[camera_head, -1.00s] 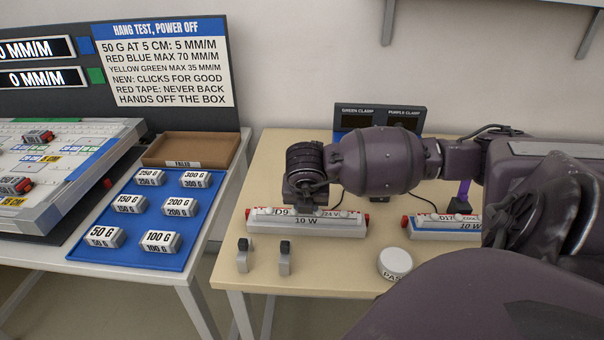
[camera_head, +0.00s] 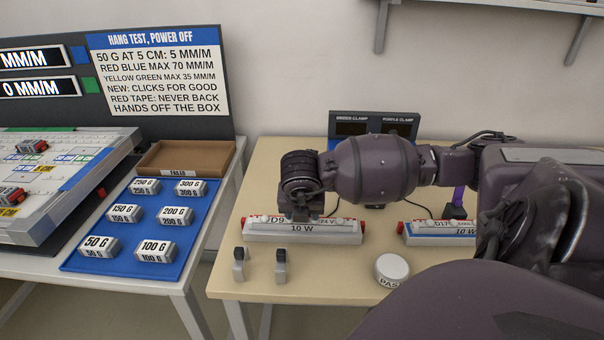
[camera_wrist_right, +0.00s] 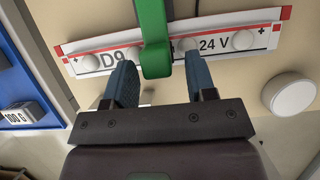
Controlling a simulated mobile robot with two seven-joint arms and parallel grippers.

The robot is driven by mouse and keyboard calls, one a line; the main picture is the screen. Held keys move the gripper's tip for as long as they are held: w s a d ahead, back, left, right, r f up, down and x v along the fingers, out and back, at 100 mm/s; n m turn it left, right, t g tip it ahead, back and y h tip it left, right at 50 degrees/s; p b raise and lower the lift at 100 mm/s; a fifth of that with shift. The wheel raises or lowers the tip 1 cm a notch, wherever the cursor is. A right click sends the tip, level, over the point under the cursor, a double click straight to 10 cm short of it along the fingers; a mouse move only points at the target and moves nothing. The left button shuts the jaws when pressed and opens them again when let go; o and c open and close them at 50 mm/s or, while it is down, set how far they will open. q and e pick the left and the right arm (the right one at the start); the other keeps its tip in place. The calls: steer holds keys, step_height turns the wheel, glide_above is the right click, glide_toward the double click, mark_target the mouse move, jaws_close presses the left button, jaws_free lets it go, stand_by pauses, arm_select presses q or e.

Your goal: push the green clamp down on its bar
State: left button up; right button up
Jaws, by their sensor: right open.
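The green clamp (camera_wrist_right: 154,40) stands over the middle of a white bar marked D9 and 24 V, seen in the right wrist view (camera_wrist_right: 214,44). Its rounded green end lies in front of the bar. My right gripper (camera_wrist_right: 162,78) is open, with one blue finger on each side of the clamp's lower end; I cannot tell whether they touch it. In the head view my right gripper (camera_head: 302,212) is over the middle of the bar (camera_head: 300,238) and hides the clamp. My left gripper is not in view.
Two small grey stands (camera_head: 281,268) are in front. A dark display box (camera_head: 374,125) stands behind. A blue tray (camera_head: 190,237) with weights is on the left table.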

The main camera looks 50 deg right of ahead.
steer(key=p+v, duration=0.1)
steer(key=v, duration=0.9)
steer(key=shift+r, duration=0.15)
steer(key=shift+s+a, duration=0.1)
steer(key=shift+s, duration=0.05)
